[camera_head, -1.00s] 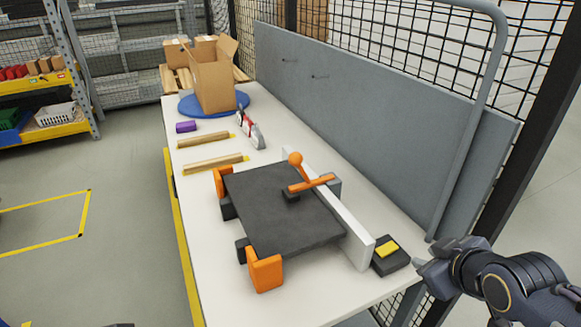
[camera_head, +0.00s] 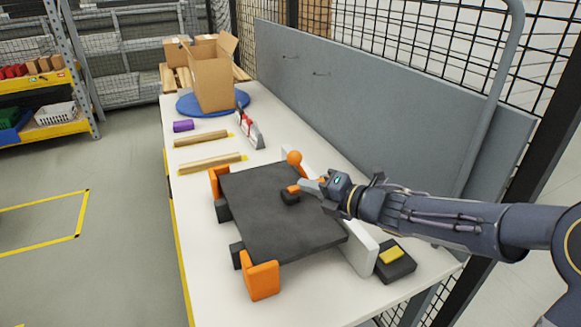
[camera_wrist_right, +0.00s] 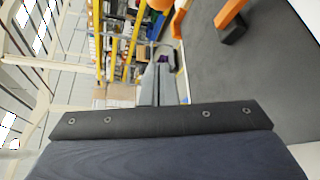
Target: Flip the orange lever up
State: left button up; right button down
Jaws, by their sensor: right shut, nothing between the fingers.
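The orange lever shows as a round knob (camera_head: 294,157) and an orange bar (camera_head: 293,189) with a black foot at the right side of the dark panel. My right gripper (camera_head: 308,187) is shut and empty, reaching in from the right over the white fence. In the right wrist view, the shut fingers (camera_wrist_right: 158,85) point toward the knob (camera_wrist_right: 160,4) at the top edge, with the bar (camera_wrist_right: 229,14) to the right. My left gripper is out of view.
The dark panel (camera_head: 280,220) lies between orange clamp blocks (camera_head: 262,280) and the white fence (camera_head: 360,250). A black box with a yellow top (camera_head: 391,256) sits at right. Wood strips (camera_head: 212,163) and a cardboard box (camera_head: 213,85) stand farther back. A grey wall board (camera_head: 380,115) borders the table.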

jog(key=w+a+p, duration=0.4)
jog(key=w, duration=0.4)
jog(key=shift+w+f, duration=0.15)
jog(key=shift+w, duration=0.1)
jog(key=shift+a, duration=0.1)
dwell(0.4)
